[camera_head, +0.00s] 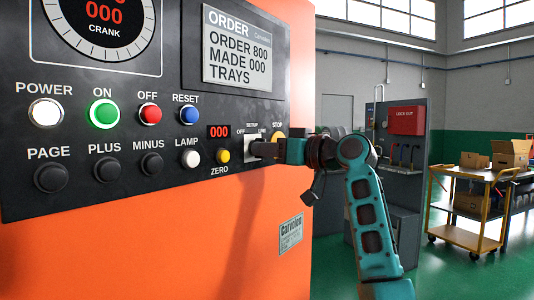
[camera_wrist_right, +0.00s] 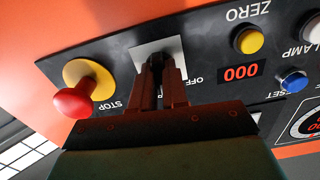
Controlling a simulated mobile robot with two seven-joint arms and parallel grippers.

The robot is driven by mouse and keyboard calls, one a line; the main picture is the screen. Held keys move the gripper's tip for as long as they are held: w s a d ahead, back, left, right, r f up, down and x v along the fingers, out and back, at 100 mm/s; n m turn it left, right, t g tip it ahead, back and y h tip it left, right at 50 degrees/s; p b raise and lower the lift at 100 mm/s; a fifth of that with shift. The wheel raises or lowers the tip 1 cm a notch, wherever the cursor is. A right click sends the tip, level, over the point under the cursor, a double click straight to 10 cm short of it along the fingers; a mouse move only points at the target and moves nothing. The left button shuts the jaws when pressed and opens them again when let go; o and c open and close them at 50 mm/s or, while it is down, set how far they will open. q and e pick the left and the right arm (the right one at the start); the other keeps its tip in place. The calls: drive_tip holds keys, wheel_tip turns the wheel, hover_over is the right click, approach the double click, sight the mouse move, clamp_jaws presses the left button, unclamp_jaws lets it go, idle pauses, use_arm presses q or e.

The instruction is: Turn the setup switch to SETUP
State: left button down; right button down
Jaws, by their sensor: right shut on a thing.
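The setup switch sits on a light square plate (camera_head: 251,146) at the right end of the black control panel, with OFF and SETUP lettering beside it. My right gripper (camera_head: 262,150) reaches in from the right and is shut on the switch. In the right wrist view the gripper (camera_wrist_right: 162,85) covers most of the switch plate (camera_wrist_right: 150,52), and its fingertips meet at the switch. The knob is largely hidden between the fingers, so its turned position cannot be read. My left gripper is not in view.
A red mushroom STOP button (camera_wrist_right: 75,101) on a yellow base stands close beside the gripper. The yellow ZERO button (camera_head: 222,156) and a red counter (camera_head: 218,132) lie on the other side. A yellow cart (camera_head: 470,205) with boxes stands far off at the right.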

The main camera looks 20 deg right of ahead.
drive_tip(key=shift+n, duration=0.5)
drive_tip(key=shift+r, duration=0.1)
drive_tip(key=c, duration=1.1)
unclamp_jaws()
drive_tip(key=shift+c, duration=0.2)
drive_tip(key=b+v, duration=0.2)
drive_tip(key=v, duration=1.1)
